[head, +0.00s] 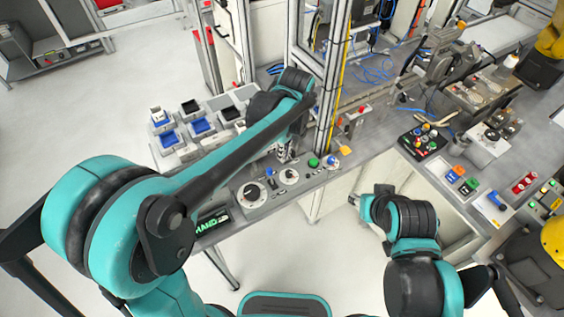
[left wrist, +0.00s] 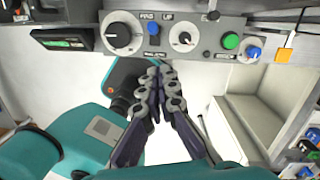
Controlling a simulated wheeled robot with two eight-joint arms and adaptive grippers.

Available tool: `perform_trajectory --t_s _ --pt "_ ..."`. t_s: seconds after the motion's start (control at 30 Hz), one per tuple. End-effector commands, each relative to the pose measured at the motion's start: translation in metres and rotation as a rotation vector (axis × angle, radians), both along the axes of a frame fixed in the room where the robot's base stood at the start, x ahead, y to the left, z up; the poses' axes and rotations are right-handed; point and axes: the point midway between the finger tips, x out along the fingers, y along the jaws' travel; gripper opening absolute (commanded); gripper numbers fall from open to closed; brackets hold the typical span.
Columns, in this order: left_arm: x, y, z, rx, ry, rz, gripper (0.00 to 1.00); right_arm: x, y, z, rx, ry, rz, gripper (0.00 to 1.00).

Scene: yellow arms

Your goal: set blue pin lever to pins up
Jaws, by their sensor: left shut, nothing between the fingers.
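The blue pin lever (left wrist: 153,28) sits on the grey control panel, under a "PINS UP" label in the left wrist view. It stands between two white dials, and its blue tip (head: 269,171) shows in the head view beside my left gripper. My left gripper (left wrist: 157,70) is shut and empty, its fingers pointing at the panel just below the lever. In the head view the left gripper (head: 284,157) is partly hidden by its own arm. I cannot tell whether it touches the panel. My right gripper (head: 366,205) is over the floor gap at right; its fingers are unclear.
On the panel are a left dial (left wrist: 122,36), a right dial (left wrist: 184,40), a green button (left wrist: 231,41) and a second blue knob (left wrist: 254,53). A green-lit display (head: 211,221) is at the panel's left. Small trays (head: 202,127) stand behind. A yellow post (head: 338,90) rises nearby.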

Motion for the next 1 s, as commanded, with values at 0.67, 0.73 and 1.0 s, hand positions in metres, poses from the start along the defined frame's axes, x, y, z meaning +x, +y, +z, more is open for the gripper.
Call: perform_trajectory --t_s 0.67,0.73,1.0 --pt "0.003 0.000 0.023 0.000 0.000 0.000 0.00 0.000 0.000 0.004 0.000 0.000 0.000 0.40" --pt "0.003 0.000 0.023 0.000 0.000 0.000 0.00 0.000 0.000 0.004 0.000 0.000 0.000 0.40" --pt "-0.015 0.028 0.020 -0.051 -0.087 0.274 0.00 0.000 0.000 -0.013 0.000 0.000 0.000 0.40"
